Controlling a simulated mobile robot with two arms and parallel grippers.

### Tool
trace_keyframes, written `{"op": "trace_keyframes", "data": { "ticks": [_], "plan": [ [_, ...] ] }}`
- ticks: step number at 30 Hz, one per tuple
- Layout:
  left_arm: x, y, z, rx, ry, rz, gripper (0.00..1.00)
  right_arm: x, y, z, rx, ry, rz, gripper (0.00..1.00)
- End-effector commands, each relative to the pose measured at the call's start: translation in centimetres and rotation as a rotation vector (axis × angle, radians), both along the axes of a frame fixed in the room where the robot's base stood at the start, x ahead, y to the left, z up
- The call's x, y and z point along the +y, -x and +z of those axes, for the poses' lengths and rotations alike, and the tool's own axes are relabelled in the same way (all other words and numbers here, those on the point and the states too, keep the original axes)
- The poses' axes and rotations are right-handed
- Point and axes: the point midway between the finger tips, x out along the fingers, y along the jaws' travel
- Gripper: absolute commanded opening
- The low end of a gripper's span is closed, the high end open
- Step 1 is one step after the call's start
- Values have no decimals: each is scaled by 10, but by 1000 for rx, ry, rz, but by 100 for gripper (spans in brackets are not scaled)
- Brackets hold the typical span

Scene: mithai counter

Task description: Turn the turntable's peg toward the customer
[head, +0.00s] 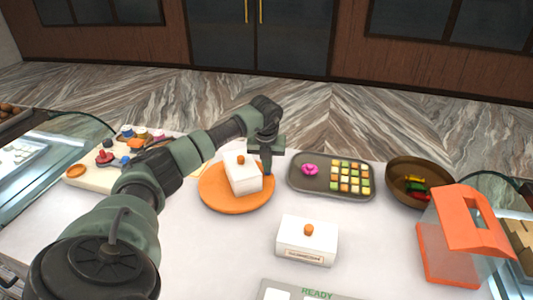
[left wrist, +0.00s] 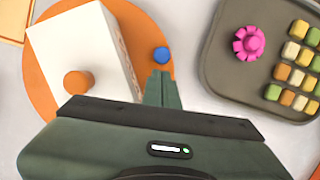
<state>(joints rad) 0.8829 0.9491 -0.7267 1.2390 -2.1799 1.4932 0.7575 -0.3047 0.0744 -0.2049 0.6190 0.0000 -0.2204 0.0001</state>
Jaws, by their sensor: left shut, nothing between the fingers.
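The orange turntable (head: 236,204) stands on the white counter, left of centre, with a white box (head: 244,178) with an orange knob on it. In the left wrist view the turntable (left wrist: 40,73), box (left wrist: 85,45) and blue peg (left wrist: 161,55) show. The peg is near the turntable's rim, beside the box. My left gripper (head: 267,171) is shut and empty, pointing down at the turntable's right edge. In the left wrist view its fingertips (left wrist: 162,82) appear right by the peg; I cannot tell whether they touch. The peg is not visible in the head view.
A grey tray (head: 312,188) with a pink flower piece and small coloured cubes lies to the right. A second white box (head: 306,243) stands in front. A brown bowl (head: 398,195) and an orange-and-clear box (head: 442,262) are at right. A board (head: 85,178) with coloured knobs is at left.

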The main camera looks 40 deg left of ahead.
Motion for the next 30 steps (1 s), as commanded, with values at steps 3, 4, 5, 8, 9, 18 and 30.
{"op": "trace_keyframes", "data": {
  "ticks": [3, 4, 5, 8, 9, 18, 30],
  "plan": [
    [2, -1, -9, 2, -1, 0, 0, -7, -3, 4, -4, 8, -2, 36],
    [2, -1, -10, 2, -1, 0, 0, -8, -4, 4, -4, 10, -2, 36],
    [2, -1, -11, 2, -1, 0, 0, -9, -4, 4, -5, 11, -3, 36],
    [2, -2, -13, 1, -2, 0, 0, -11, -5, 4, -6, 13, -4, 36],
    [2, -2, -12, 1, -2, 0, 0, -11, -5, 4, -6, 13, -4, 36],
    [2, -2, -12, 1, -2, 4, 0, -10, -5, 4, -7, 12, -4, 36],
    [10, -9, -13, 0, -1, 101, 0, 0, -5, -6, -7, 0, -4, 36]
  ]
}}
